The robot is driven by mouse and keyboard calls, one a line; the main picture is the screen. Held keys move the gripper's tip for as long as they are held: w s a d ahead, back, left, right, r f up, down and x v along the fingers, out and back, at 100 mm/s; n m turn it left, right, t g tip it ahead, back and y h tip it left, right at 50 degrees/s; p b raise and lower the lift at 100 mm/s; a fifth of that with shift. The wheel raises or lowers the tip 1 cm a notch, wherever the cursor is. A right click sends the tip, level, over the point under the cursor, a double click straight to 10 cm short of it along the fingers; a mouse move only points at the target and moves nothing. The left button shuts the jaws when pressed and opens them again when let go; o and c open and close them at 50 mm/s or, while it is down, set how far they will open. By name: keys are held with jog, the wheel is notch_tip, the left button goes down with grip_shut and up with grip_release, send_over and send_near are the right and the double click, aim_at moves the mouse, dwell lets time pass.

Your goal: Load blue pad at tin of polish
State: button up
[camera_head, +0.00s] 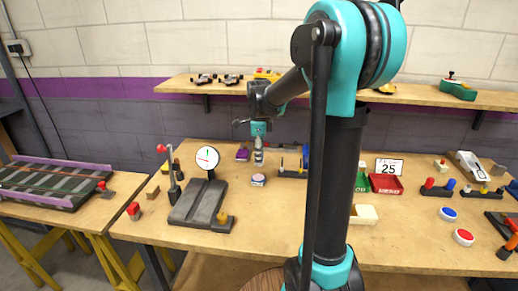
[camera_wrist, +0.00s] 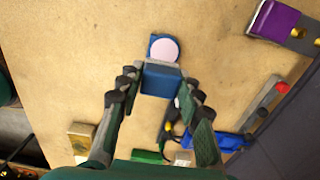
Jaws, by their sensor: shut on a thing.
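My gripper (camera_wrist: 160,78) is shut on the blue pad (camera_wrist: 161,83), a small blue block with a grey edge between the fingertips. In the head view my gripper (camera_head: 258,160) hangs pointing down above the bench, and the pad is too small to make out. The tin of polish (camera_wrist: 164,48) is round and blue with a pale pink top, and appears just beyond the pad in the wrist view. In the head view the tin (camera_head: 258,181) stands on the bench below my gripper. I cannot tell whether pad and tin touch.
A dial gauge (camera_head: 207,158) on a dark stand is left of the tin. A purple block (camera_head: 242,154) lies behind it to the left. The bench in front of the tin is clear.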

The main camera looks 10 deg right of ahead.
aim_at(258, 177)
jog(key=shift+w+a+f, duration=0.1)
jog(key=shift+w+f, duration=0.25)
jog(key=shift+w, duration=0.05)
jog(key=shift+f, duration=2.8)
jog(key=shift+s+f, duration=0.1)
jog(key=shift+f, duration=0.45)
jog(key=shift+r, duration=3.5)
